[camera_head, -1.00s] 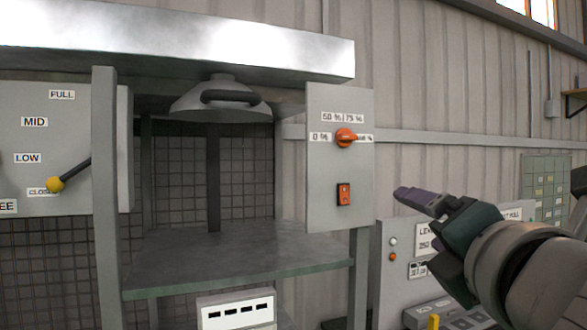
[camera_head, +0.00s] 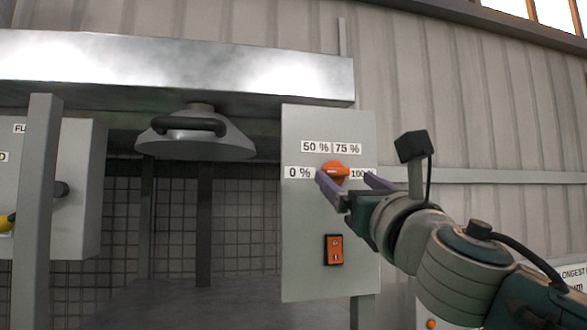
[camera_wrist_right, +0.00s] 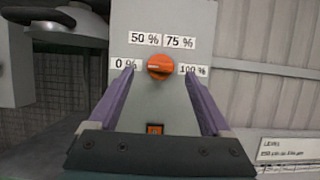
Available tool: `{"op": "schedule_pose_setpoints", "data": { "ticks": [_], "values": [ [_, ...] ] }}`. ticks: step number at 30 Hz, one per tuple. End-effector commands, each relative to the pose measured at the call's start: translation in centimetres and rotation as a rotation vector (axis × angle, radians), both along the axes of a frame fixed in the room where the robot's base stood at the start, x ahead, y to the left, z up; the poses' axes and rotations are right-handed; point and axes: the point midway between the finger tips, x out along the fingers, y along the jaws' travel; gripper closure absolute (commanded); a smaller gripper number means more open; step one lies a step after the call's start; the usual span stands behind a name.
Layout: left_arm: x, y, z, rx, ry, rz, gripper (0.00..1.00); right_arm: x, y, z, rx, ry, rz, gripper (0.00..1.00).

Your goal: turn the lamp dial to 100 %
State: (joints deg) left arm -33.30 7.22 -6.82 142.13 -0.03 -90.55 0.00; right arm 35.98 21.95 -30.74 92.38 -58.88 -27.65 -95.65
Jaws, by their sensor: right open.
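The orange lamp dial (camera_head: 335,171) is on the upper part of a grey panel (camera_head: 305,225), with labels 0 %, 50 %, 75 % and 100 % around it. The dial also shows in the right wrist view (camera_wrist_right: 160,67), its bar lying roughly level; I cannot tell for sure which end is the pointer. My right gripper (camera_head: 349,182) is open in front of the panel, with its purple fingers on either side of the dial. In the right wrist view a gap shows between each finger and the dial. My left gripper is not in view.
An orange rocker switch (camera_head: 333,250) sits below the dial, under the gripper. A grey lamp hood (camera_head: 195,142) with a dark handle hangs left of the panel. A grey post (camera_head: 38,200) stands further left.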

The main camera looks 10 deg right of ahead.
Motion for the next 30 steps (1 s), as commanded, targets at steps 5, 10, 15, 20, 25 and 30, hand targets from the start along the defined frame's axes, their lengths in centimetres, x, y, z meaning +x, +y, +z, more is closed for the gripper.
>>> {"op": "schedule_pose_setpoints", "data": {
  "ticks": [5,10,15,20,25,30],
  "values": [
    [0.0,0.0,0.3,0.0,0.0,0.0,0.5,2.1,0.1,0.9,0.002,-0.001,0.0,0.18],
    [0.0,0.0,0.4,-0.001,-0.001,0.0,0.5,3.0,0.1,1.2,0.002,0.0,0.001,0.18],
    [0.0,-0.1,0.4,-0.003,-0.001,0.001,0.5,3.1,0.1,1.2,0.003,0.001,0.001,0.18],
    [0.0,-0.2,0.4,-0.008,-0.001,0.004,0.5,3.1,0.1,1.2,0.002,0.001,0.001,0.21],
    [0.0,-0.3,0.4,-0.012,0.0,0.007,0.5,3.1,0.1,1.2,0.002,0.001,0.001,0.4],
    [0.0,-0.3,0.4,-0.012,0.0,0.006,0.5,3.1,0.1,1.2,0.002,0.001,0.001,0.59]
  ]
}}
